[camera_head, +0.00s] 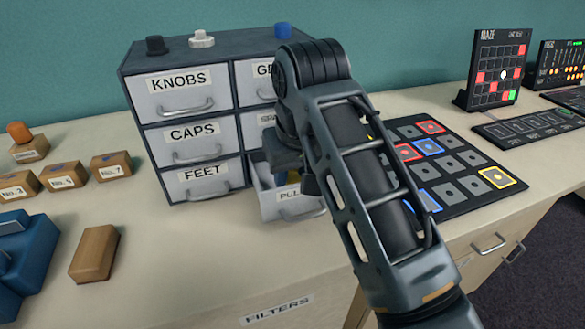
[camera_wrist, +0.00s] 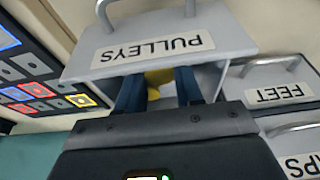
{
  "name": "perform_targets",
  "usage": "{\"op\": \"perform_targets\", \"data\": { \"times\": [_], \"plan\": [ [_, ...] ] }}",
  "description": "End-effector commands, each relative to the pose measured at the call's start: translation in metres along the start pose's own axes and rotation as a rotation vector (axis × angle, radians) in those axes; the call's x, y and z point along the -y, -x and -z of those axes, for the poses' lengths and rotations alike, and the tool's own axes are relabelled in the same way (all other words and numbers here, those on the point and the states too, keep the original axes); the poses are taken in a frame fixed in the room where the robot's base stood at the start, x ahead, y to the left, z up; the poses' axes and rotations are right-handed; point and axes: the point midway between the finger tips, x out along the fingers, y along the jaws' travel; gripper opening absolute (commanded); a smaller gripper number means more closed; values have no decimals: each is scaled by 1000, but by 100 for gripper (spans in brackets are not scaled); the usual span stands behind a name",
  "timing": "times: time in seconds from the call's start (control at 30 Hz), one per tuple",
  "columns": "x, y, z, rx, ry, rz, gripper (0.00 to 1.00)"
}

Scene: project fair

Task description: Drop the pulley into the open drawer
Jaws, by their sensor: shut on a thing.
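The open drawer (camera_head: 288,206) sticks out at the bottom right of the grey cabinet, its label partly hidden by my arm. In the wrist view the drawer (camera_wrist: 215,48) shows its full label, PULLEYS, upside down. My gripper (camera_wrist: 157,90) points down at the drawer with two blue fingers just behind the drawer front. It is shut on a yellow pulley (camera_wrist: 158,77), only partly visible between the fingers. In the head view my gripper (camera_head: 285,180) is mostly hidden behind my arm. How deep the pulley sits in the drawer cannot be told.
The cabinet (camera_head: 185,128) has shut drawers marked KNOBS, CAPS and FEET beside the open one. Small knobs stand on its top. A black board of coloured tiles (camera_head: 450,160) lies to the right. Wooden blocks (camera_head: 95,253) and a blue object (camera_head: 25,255) are at left.

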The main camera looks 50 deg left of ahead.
Motion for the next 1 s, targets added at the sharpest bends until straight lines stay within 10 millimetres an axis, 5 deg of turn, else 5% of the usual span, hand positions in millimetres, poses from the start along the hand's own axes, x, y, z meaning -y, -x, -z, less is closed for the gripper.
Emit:
{"op": "perform_targets", "data": {
  "times": [0.1,0.13,0.37,0.73,1.0],
  "plan": [
    [0,-1,0,0,0,0,3],
    [0,-1,0,0,0,0,39],
    [0,0,0,0,0,0,61],
    [0,6,2,-1,0,-1,62],
    [0,57,5,-3,1,-1,62]
  ]
}}
